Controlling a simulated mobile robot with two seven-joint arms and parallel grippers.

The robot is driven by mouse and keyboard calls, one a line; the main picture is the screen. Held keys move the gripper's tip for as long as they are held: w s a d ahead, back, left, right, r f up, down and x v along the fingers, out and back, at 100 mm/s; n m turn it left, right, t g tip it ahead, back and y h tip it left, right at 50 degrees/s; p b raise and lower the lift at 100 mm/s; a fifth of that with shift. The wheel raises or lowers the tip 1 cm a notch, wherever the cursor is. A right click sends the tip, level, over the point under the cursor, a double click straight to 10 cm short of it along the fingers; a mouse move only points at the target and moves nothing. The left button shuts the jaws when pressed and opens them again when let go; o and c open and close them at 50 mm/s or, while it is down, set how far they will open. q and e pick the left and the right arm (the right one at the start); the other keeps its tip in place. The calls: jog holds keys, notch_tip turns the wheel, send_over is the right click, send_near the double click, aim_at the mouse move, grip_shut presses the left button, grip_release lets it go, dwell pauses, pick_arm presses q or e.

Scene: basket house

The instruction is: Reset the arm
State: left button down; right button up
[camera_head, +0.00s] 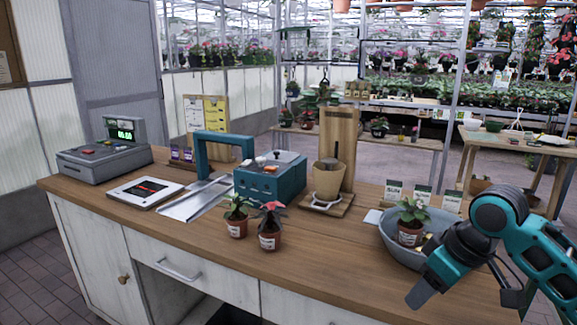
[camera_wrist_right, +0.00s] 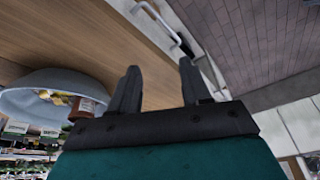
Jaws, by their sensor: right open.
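My right gripper (camera_head: 424,291) is at the right of the head view, over the counter's front edge. It is in front of the grey bowl (camera_head: 388,241). In the right wrist view its two fingers (camera_wrist_right: 158,88) stand apart with nothing between them. The bowl (camera_wrist_right: 40,82) shows at the left of that view, apart from the fingers. A potted plant (camera_head: 410,222) with a brown pot stands in the bowl. My left gripper is not in view.
The wooden counter (camera_head: 330,262) holds two potted plants (camera_head: 269,228), a teal machine (camera_head: 270,184), a wooden stand with a pot (camera_head: 328,180), a white tablet (camera_head: 144,190) and a grey register (camera_head: 105,158). The counter's front middle is clear. A side table (camera_head: 520,145) stands behind right.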

jog(key=s+a+f+m+t+y, duration=0.15)
jog(key=a+f, duration=0.25)
jog(key=f, duration=0.5)
jog(key=s+a+f+m+t+y, duration=0.1)
jog(key=s+a+f+t, duration=0.15)
jog(key=f, duration=0.55)
jog(key=s+f+m+t+h, duration=0.2)
jog(key=s+f, duration=0.6)
jog(key=s, duration=0.5)
jog(key=shift+s+d+t+h, duration=0.35)
jog(key=shift+t+h, duration=0.2)
jog(key=shift+t, duration=0.35)
